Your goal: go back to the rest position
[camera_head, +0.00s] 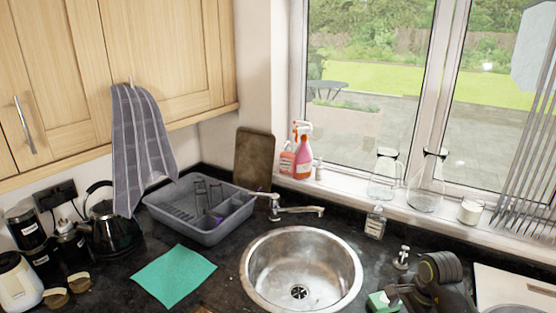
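Part of my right arm shows at the bottom right, dark grey with a ringed joint. My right gripper (394,294) appears at the lower left end of that arm, low over the counter to the right of the sink. It is small and partly hidden, so I cannot tell whether it is open or shut. A green and white sponge-like item (379,302) is right beside it at the bottom edge; I cannot tell whether they touch. My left arm and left gripper are not in view.
A round steel sink (262,262) with a tap (300,210) sits in the dark counter. A grey dish rack (180,222), a green cloth (173,275) and a black kettle (112,232) are on the left. Glass flasks (425,190) stand on the windowsill. A soap bottle (375,224) stands behind the sink.

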